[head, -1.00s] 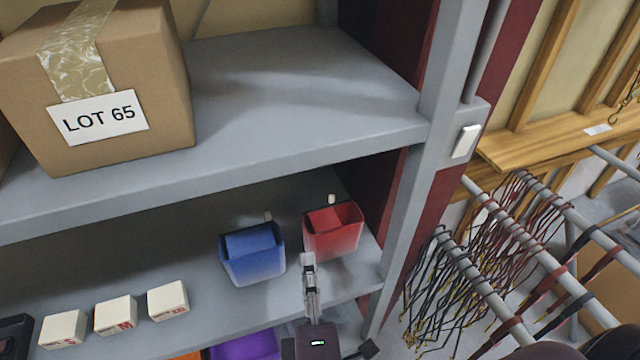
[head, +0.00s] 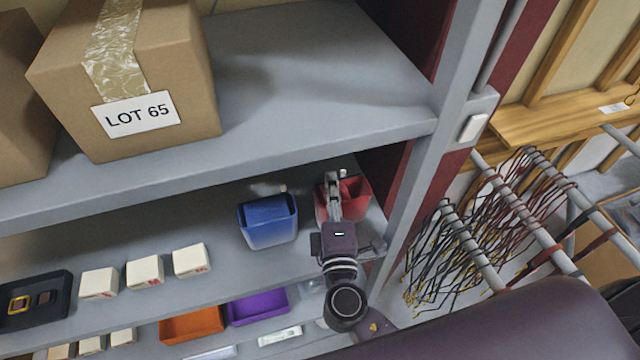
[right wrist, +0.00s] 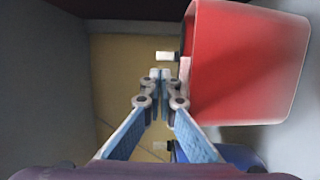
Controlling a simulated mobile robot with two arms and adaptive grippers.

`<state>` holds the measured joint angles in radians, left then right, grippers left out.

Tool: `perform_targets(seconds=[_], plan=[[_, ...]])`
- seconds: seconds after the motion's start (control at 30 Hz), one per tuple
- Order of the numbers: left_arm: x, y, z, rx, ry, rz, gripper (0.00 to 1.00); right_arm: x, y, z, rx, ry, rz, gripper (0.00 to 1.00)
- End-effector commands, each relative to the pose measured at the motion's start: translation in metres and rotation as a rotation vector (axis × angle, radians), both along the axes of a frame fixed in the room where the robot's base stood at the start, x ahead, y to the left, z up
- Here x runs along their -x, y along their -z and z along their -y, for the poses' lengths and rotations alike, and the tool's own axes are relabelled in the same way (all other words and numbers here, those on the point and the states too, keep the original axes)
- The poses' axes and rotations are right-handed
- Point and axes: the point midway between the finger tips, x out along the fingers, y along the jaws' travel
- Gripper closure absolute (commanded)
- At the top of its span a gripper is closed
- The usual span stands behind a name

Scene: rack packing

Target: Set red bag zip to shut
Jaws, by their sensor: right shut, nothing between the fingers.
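The red bag (head: 357,190) is an open-topped container on the middle shelf, at the right end. In the right wrist view it fills the upper right (right wrist: 245,65). A small pale tab (right wrist: 166,56) shows beside its wall, just beyond my fingertips; I take it for the zip pull. My right gripper (head: 333,182) is shut and empty, in front of the red bag in the head view and partly hiding it. In the right wrist view its fingertips (right wrist: 160,75) are together, left of the bag wall; contact with the tab cannot be told. My left gripper is out of view.
A blue bag (head: 268,222) stands just left of the red one. An upper shelf (head: 310,60) with a LOT 65 carton (head: 130,85) overhangs them. A rack post (head: 440,150) stands to the right. Several white boxes (head: 145,272) sit left.

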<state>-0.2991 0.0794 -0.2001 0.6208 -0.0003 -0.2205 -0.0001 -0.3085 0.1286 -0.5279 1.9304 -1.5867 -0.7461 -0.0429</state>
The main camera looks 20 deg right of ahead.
Motion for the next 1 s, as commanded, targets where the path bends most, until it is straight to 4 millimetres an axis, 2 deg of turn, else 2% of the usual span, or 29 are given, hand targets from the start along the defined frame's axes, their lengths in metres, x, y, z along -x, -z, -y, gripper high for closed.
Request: perform_targets(seconds=[0.13, 0.5, 0.8, 1.0], plan=[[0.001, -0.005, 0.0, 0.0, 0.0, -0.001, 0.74, 0.0, 0.0, 0.007, 0.0, 0.0, -0.001, 1.0], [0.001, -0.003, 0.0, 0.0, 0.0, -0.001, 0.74, 0.0, 0.001, 0.01, 0.0, 0.001, 0.0, 1.0], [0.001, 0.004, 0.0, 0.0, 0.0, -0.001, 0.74, -0.001, 0.002, 0.05, 0.003, 0.002, 0.0, 1.0], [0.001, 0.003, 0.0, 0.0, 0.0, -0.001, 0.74, -0.002, 0.001, 0.052, 0.0, 0.001, 0.0, 1.0]])
